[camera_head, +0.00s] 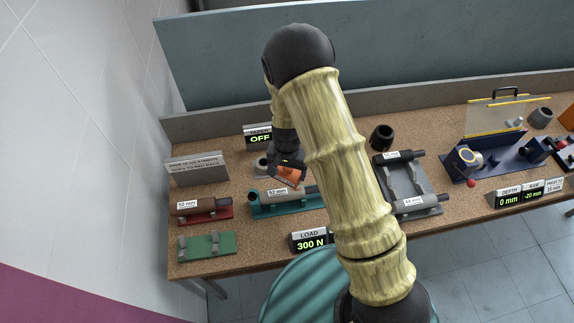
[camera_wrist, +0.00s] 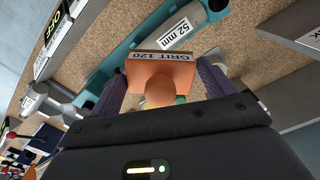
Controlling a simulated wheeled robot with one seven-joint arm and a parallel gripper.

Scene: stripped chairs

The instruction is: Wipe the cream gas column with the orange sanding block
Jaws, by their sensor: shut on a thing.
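The orange sanding block (camera_head: 289,177), marked GRIT 120, is between the two fingers of my gripper (camera_head: 287,166). In the wrist view the block (camera_wrist: 160,76) shows its labelled edge, with my gripper (camera_wrist: 163,88) shut on it. A pale column labelled 52 mm (camera_head: 301,191) lies in a teal cradle (camera_head: 262,212); it looks light in the wrist view (camera_wrist: 190,28), and I take it for the cream gas column. The block is over or close beside this column. I cannot tell whether they touch.
A 50 mm column (camera_head: 190,206) lies in a red cradle at left, behind an empty green cradle (camera_head: 207,245). A grey tray (camera_head: 398,180) holds two dark-ended columns at right. A LOAD display (camera_head: 310,240) reads 300 N; another display (camera_head: 259,139) reads OFF. A grey panel (camera_head: 350,50) stands behind.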

